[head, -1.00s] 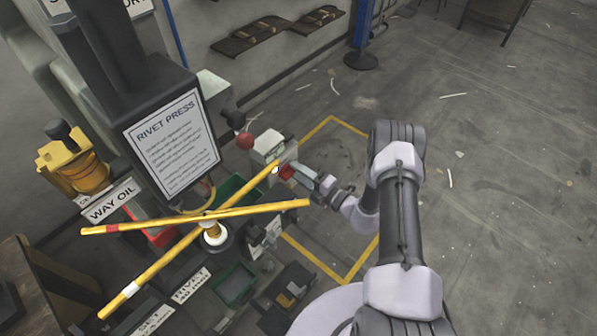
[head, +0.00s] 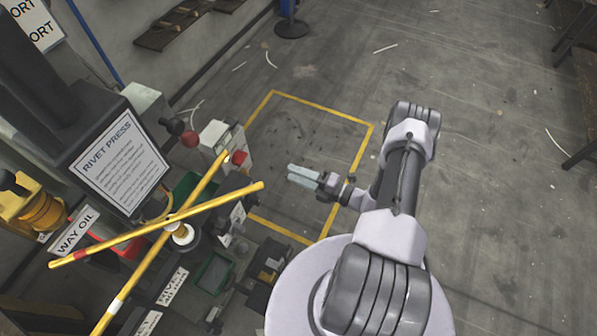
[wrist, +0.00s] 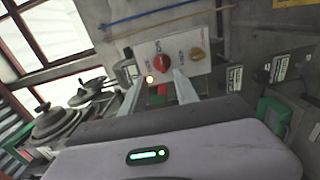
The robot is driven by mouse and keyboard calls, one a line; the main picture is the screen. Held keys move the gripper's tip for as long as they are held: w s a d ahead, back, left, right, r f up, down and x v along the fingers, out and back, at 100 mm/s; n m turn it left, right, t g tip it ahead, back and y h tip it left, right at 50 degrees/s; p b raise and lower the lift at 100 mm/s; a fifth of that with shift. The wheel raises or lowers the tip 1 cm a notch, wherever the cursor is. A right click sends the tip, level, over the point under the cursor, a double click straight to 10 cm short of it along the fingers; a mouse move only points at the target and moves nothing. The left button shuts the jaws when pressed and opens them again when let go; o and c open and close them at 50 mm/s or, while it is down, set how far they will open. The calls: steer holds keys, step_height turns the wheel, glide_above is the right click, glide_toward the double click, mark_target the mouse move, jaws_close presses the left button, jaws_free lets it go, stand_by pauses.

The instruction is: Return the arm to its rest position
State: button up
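My gripper (head: 291,173) is over the floor to the right of the rivet press, with clear space between it and a pale control box (head: 214,137). Its two grey fingers are apart and nothing is between them. In the wrist view the open fingers of my gripper (wrist: 160,76) point toward the control box (wrist: 174,45). The box carries a red knob (wrist: 162,65), an orange knob (wrist: 196,54) and a glowing lamp (wrist: 149,79). The red knob also shows in the head view (head: 239,157). My arm is bent, with its elbow raised at the right.
The rivet press (head: 120,165) stands at left with crossed yellow bars (head: 210,210) reaching toward my gripper. A red ball handle (head: 190,139) and a green bin (head: 215,272) are near it. A yellow floor outline (head: 325,112) surrounds bare floor. Open floor lies at right.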

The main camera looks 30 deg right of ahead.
steer(key=shift+s+d, duration=0.2)
steer(key=shift+s, duration=0.15)
